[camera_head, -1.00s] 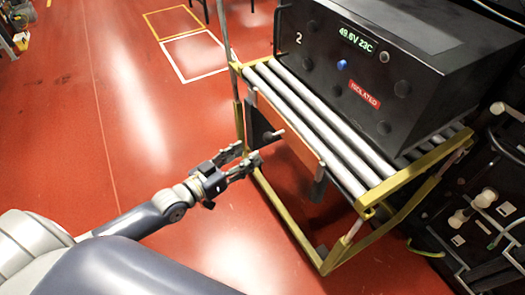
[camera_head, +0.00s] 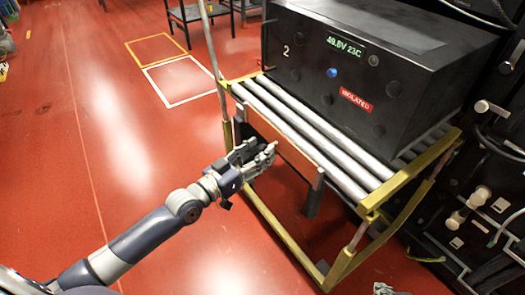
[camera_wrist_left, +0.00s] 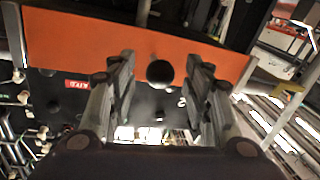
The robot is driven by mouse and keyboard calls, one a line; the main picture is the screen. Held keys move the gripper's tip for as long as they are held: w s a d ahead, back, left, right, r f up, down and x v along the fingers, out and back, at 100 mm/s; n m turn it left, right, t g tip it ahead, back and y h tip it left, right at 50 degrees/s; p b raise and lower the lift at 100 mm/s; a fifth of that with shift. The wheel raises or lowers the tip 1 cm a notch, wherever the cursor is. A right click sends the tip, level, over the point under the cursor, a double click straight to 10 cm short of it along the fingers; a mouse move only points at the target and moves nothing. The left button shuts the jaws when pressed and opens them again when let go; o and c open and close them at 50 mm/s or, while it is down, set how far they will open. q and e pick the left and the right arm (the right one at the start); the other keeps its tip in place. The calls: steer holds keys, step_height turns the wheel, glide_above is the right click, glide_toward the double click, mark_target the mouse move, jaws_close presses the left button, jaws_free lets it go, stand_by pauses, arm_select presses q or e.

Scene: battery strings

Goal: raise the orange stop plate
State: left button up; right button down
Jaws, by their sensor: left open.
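The orange stop plate (camera_head: 289,147) is on the front side of the yellow-framed roller stand, below the roller ends. In the left wrist view the plate (camera_wrist_left: 70,42) spans the top, and a dark round knob (camera_wrist_left: 159,72) shows between my fingers. In the wrist view my left gripper (camera_wrist_left: 158,82) is open, with one finger on each side of the knob. I cannot tell whether the fingers touch it.
A black battery box (camera_head: 375,75) with a display and a red "ISOLATED" label stands on the rollers (camera_head: 310,135). The yellow frame (camera_head: 270,225) reaches down to the floor. Black equipment with cables (camera_head: 480,210) is at the right. The red floor (camera_head: 130,130) at left is clear.

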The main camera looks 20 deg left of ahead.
mark_target(262, 145)
arm_select(q)
steer(key=shift+x, duration=0.95)
arm_select(e)
steer(key=shift+w+a+r+t, duration=0.15)
steer(key=shift+w+r+t, duration=0.1)
steer(key=shift+w, duration=0.2)
steer(key=shift+w+a+r+t, duration=0.15)
steer(key=shift+w+r, duration=0.05)
steer(key=shift+w, duration=0.2)
arm_select(q)
jaws_close()
